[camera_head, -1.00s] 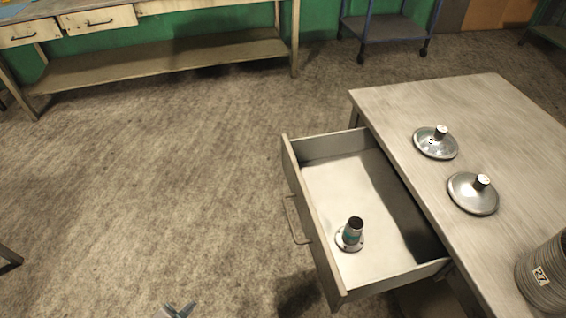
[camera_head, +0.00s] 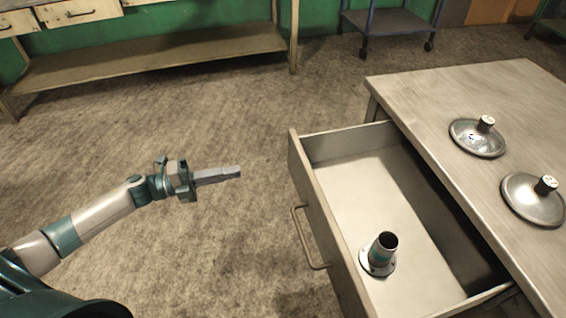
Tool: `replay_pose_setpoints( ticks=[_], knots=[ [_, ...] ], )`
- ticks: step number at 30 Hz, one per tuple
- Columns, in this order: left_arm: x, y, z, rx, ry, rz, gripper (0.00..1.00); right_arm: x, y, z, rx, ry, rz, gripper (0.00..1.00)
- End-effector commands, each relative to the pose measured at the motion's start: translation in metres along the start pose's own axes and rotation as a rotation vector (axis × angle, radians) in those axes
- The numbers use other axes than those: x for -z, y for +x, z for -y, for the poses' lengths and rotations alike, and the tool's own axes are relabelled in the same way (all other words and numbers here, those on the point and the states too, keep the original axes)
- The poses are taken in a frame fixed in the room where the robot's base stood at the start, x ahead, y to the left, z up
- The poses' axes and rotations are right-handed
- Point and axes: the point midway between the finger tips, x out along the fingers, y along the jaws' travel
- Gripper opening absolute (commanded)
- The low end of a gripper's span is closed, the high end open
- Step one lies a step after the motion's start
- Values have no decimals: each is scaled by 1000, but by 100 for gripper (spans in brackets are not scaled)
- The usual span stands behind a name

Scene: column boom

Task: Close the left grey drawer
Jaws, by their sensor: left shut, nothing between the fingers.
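The grey drawer (camera_head: 324,225) stands pulled out from the left side of the grey table (camera_head: 420,90). Its front faces left and carries a bar handle (camera_head: 309,240). A flanged metal tube (camera_head: 380,254) stands upright inside the drawer near its front. My left gripper (camera_head: 238,172) is shut and empty. It is to the left of the drawer front, apart from it, with its fingers pointing right. My right gripper is not in view.
Two round metal discs with knobs, one (camera_head: 477,138) and another (camera_head: 533,200), sit on the tabletop. A workbench (camera_head: 150,65) and a wheeled cart (camera_head: 388,22) stand at the back. The floor between the workbench and the drawer is clear.

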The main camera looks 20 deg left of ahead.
Motion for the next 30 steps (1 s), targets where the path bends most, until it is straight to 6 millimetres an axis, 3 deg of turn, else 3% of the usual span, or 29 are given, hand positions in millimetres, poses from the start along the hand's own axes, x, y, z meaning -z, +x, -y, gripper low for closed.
replay_pose_setpoints(
  ticks=[14, 20, 30],
  knots=[
    [-1, 11, 0, 0, -4, 4, 0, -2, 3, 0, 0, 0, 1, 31],
    [-2, 36, 2, 3, -3, 4, 0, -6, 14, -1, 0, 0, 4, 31],
    [-2, 96, 2, 3, -4, 5, 0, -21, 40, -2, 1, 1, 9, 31]
  ],
)
